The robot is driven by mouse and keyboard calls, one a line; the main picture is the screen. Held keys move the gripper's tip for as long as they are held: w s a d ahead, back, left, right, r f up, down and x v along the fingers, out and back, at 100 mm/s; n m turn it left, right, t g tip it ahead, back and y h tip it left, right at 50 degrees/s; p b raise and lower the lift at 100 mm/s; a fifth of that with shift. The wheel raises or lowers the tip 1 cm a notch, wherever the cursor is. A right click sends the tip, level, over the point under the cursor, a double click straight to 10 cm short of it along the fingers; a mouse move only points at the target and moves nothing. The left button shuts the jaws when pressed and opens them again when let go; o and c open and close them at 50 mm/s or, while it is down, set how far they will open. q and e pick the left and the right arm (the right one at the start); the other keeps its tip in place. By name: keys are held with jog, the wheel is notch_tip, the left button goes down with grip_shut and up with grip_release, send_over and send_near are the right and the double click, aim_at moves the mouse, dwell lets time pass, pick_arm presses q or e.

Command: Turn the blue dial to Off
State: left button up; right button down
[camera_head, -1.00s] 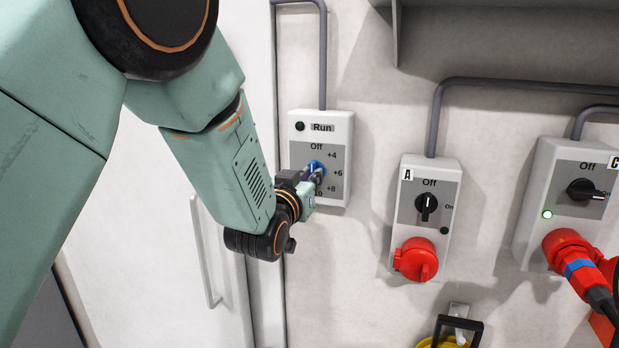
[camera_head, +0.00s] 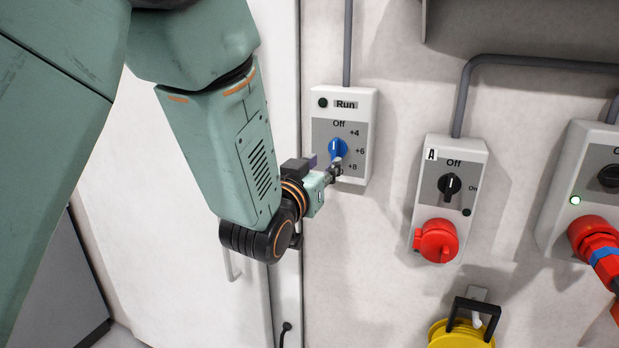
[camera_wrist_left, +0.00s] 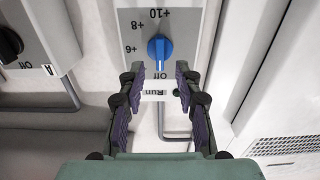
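The blue dial (camera_head: 337,148) is on a pale wall box with a dark Run lamp (camera_head: 322,103) and the marks Off, +4, +6 and +8. It also shows in the left wrist view (camera_wrist_left: 160,47), upside down, where its white pointer line faces the Off mark. My left gripper (camera_head: 324,166) is just below and left of the dial in the head view. In the left wrist view my left gripper (camera_wrist_left: 160,80) is open, its two fingers apart with nothing between them, and the dial stands clear beyond the tips. My right gripper is not in view.
Box A (camera_head: 448,192) with a black switch and red socket (camera_head: 436,241) is to the right. Another box (camera_head: 582,180) has a lit lamp and a red plug. A yellow item (camera_head: 461,335) hangs below. A pale door (camera_head: 180,180) is behind my left arm.

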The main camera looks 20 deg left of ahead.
pick_arm(q)
jog(key=s, duration=0.6)
jog(key=shift+s+a, duration=0.1)
jog(key=shift+s, duration=0.05)
jog(key=s+a+f+g+b, duration=0.1)
jog(key=s+f+g+b, duration=0.3)
jog(key=f, duration=1.2)
jog(key=s+a+f+g+b, duration=0.15)
jog(key=s+f+g, duration=0.45)
jog(key=f, duration=1)
jog(key=s+f+g+b, duration=0.8)
jog(key=s+f+b, duration=0.2)
jog(key=s+f, duration=1.5)
jog(key=shift+s+a+f+n+y, duration=0.15)
jog(key=shift+a+f+n+y, duration=0.15)
jog(key=shift+f, duration=0.45)
